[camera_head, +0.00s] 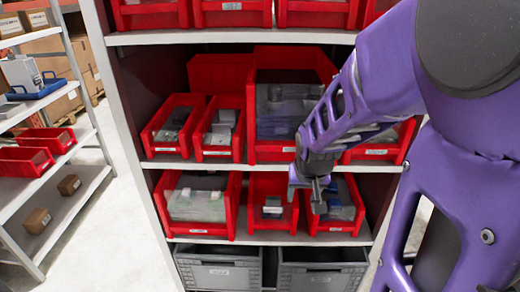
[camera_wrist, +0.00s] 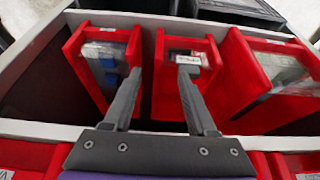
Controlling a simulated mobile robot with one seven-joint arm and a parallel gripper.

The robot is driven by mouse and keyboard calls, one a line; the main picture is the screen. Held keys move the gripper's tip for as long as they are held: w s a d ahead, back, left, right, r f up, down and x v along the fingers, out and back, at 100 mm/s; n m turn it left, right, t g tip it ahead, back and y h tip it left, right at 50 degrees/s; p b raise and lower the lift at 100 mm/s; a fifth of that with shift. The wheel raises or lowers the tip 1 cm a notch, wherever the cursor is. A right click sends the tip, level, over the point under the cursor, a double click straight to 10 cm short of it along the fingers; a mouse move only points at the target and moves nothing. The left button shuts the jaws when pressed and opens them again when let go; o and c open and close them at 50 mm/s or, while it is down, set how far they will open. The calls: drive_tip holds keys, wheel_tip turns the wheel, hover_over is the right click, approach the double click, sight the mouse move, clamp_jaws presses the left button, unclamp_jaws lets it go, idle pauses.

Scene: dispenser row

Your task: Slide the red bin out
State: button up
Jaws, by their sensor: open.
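Several red bins stand on the shelves, and the frames do not show which one the task means. The lower shelf holds a middle red bin (camera_head: 273,221) with a small grey box, also in the wrist view (camera_wrist: 160,92). A red bin (camera_head: 335,225) with grey-blue contents stands to its right; the wrist view shows it on the left (camera_wrist: 75,52). My gripper (camera_head: 306,198) is open in front of these two bins. In the wrist view its fingers (camera_wrist: 160,76) appear either side of the middle bin's left wall; contact cannot be told.
A wider red bin (camera_head: 200,230) stands left on the same shelf. More red bins (camera_head: 172,148) fill the shelf above. Grey crates (camera_head: 218,274) sit below. A second rack (camera_head: 75,190) stands at the left, with clear floor (camera_head: 125,225) between.

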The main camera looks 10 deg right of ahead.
sight(295, 218)
drive_tip(key=b+x, duration=0.5)
drive_tip(key=x, duration=1)
drive_tip(key=shift+w+d+f, duration=0.1)
drive_tip(key=shift+f, duration=0.05)
clamp_jaws()
idle(0.9)
